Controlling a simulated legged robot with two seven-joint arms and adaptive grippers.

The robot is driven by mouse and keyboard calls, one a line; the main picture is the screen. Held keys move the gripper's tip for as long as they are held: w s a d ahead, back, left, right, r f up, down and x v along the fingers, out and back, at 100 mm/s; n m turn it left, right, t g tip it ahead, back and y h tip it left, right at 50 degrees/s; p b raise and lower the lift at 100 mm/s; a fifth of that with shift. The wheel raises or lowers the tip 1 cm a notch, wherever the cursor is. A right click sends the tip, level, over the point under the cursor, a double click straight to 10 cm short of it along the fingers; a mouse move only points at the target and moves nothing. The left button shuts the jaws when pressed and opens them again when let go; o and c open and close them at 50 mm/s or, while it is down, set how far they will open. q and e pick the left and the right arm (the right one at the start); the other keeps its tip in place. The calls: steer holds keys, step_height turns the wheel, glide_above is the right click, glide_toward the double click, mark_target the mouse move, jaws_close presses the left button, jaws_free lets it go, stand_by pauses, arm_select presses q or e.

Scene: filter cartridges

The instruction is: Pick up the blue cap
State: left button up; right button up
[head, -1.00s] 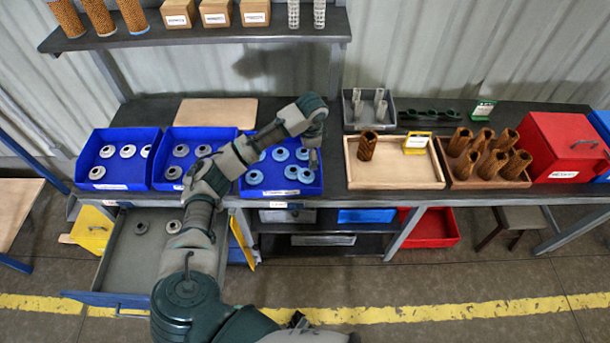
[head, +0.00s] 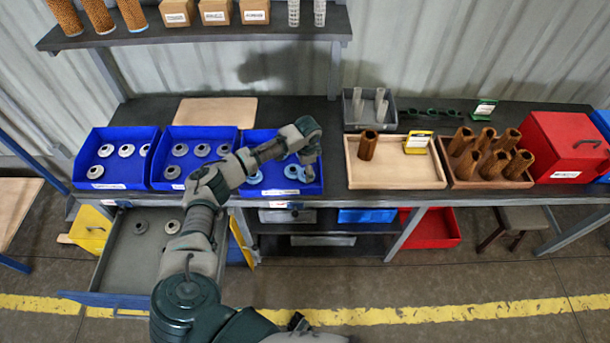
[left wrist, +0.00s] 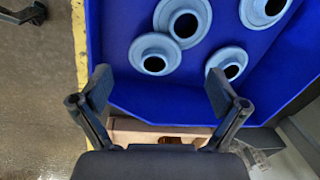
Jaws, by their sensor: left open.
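Several light blue ring-shaped caps with dark centre holes lie in the rightmost blue bin (head: 311,188). In the head view one blue cap (head: 254,178) shows at the left of this bin, and others are partly hidden by my arm. My left gripper (head: 306,160) is over the right part of the bin. In the left wrist view the left gripper (left wrist: 161,88) is open and empty. One cap (left wrist: 154,64) lies just beyond the gap between its fingers, and another cap (left wrist: 229,70) is near the right fingertip. My right gripper is not in view.
Two more blue bins (head: 155,182) on the left hold grey caps. An open drawer (head: 120,255) below holds a few grey parts. A wooden tray (head: 352,180) with a brown cartridge (head: 368,146) stands to the right. The shelf (head: 200,36) is above the bench.

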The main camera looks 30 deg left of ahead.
arm_select(q)
steer(key=f, duration=0.2)
steer(key=shift+w+d+f, duration=0.15)
steer(key=shift+d+f, duration=0.15)
steer(key=shift+f, duration=0.05)
steer(key=shift+d+f, duration=0.1)
steer(key=shift+f, duration=0.2)
steer(key=shift+a, duration=0.2)
steer(key=c, duration=0.9)
steer(key=shift+f, duration=0.1)
steer(key=shift+c, duration=0.9)
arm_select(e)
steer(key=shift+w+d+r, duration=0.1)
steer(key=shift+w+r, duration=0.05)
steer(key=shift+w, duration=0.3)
